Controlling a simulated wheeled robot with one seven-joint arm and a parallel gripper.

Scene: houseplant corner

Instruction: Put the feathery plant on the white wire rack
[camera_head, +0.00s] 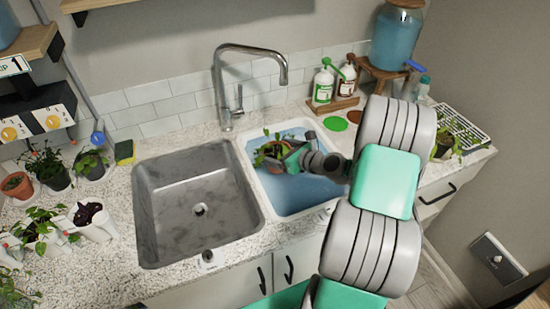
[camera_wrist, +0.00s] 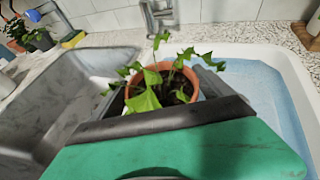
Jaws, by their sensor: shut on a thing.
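My gripper (camera_head: 285,157) is shut on a terracotta pot holding a green plant (camera_head: 270,150) with pointed, lobed, ivy-like leaves. In the wrist view the plant (camera_wrist: 155,88) stands roughly upright between the two dark fingers. It is over the white basin with blue water; I cannot tell its height above the water. The white wire rack (camera_head: 468,128) is at the far right of the counter, partly behind my arm. A bushy plant in a dark pot (camera_head: 52,168) stands at the left; its leaves look finer, but I cannot tell if they are feathery.
The white basin (camera_head: 257,184) adjoins an empty grey sink (camera_head: 195,200) under a tall faucet (camera_head: 232,90). Pump bottles (camera_head: 323,85) and a wooden stand with a blue jar (camera_head: 397,38) stand behind. Another potted plant (camera_head: 444,147) is by the rack. Several pots crowd the left counter.

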